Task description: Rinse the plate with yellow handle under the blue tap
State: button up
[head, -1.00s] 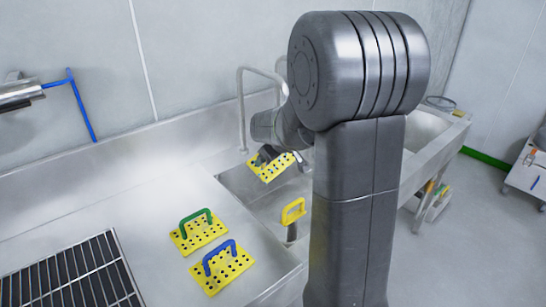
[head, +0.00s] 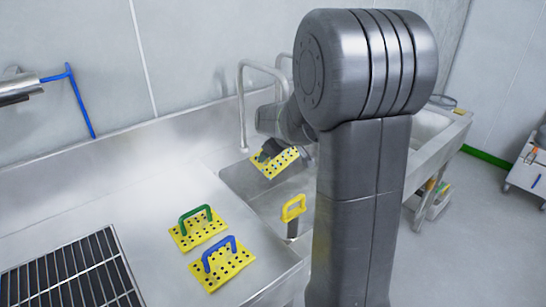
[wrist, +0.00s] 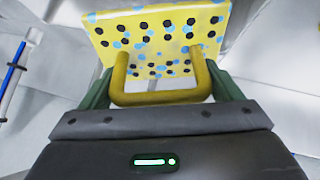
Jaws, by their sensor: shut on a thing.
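The plate with yellow handle (head: 279,164) is a yellow perforated sheet, held tilted above the sink basin. In the wrist view the plate (wrist: 150,32) shows dark holes and many light-blue spots. My gripper (wrist: 162,88) is shut on its yellow handle (wrist: 160,98), with a finger at each side. In the head view my gripper (head: 268,150) is partly hidden behind the plate and my arm. A grey gooseneck spout (head: 241,105) rises behind the basin. A thin blue bent rod (head: 80,100) hangs from a metal cylinder at the left wall; I cannot tell if it is the blue tap.
A green-handled plate (head: 198,232) and a blue-handled plate (head: 222,268) lie on the steel counter (head: 120,205). A dark grate (head: 75,265) lies at the left. My arm hides the basin's right part.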

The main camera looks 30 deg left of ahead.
dwell(0.4)
jog(key=shift+s+a, duration=0.3)
jog(key=shift+a, duration=0.15)
jog(key=s+d+b, duration=0.1)
jog(key=s+d, duration=0.3)
jog(key=s, duration=0.2)
jog(key=shift+s+d, duration=0.3)
dwell(0.4)
jog(key=shift+r, duration=0.1)
dwell(1.0)
jog(key=s+d+r+p, duration=0.1)
jog(key=s+d+r, duration=0.1)
jog(key=s+r, duration=0.2)
jog(key=shift+d+p, duration=0.35)
jog(key=shift+d, duration=0.05)
